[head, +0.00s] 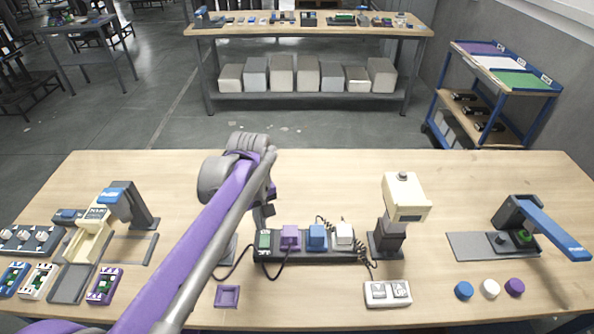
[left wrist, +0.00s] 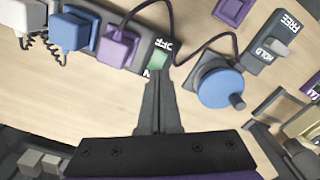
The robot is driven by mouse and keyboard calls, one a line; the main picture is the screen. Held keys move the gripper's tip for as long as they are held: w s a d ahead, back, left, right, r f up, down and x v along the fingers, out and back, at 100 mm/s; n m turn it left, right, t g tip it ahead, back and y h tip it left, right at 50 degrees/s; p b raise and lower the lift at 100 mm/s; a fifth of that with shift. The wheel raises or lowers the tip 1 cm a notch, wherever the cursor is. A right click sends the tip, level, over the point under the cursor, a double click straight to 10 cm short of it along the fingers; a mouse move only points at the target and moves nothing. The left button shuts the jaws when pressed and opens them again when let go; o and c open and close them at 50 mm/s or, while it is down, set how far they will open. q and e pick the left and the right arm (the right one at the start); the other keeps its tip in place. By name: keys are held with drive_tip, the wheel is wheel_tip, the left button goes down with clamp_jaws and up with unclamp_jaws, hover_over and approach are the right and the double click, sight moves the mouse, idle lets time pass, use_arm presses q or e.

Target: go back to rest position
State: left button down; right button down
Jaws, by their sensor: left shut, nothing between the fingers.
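My left arm crosses the head view from the lower left, and its purple link hides part of the table. My left gripper (head: 264,222) hangs over the middle of the table, close to the green switch (head: 265,240) at the left end of the power strip (head: 300,258). In the left wrist view my left gripper (left wrist: 158,76) is shut and empty, its fingertips beside the green switch (left wrist: 160,57). I cannot tell whether they touch it. My right arm and gripper are not in view.
The strip carries purple (head: 290,236), blue (head: 317,236) and white (head: 343,233) plugs with cords. A blue crank wheel (left wrist: 222,88) stands beside the gripper. A beige-headed device (head: 405,197) stands right of the strip. Table space behind the strip is free.

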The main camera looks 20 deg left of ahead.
use_arm(q)
drive_tip(key=s+d+f+m+t, duration=0.1)
drive_tip(key=s+d+f+m, duration=0.1)
drive_tip(key=s+m, duration=0.1)
drive_tip(key=s+d+f+m+t, duration=0.2)
drive_tip(key=s+m, duration=0.1)
drive_tip(key=s, duration=0.3)
drive_tip(key=s+d+f+m+t, duration=0.2)
drive_tip(key=s+d+m, duration=0.1)
drive_tip(key=s+m, duration=0.1)
drive_tip(key=shift+s+d+f, duration=0.1)
drive_tip(key=shift+s+f, duration=0.2)
drive_tip(key=shift+s, duration=0.35)
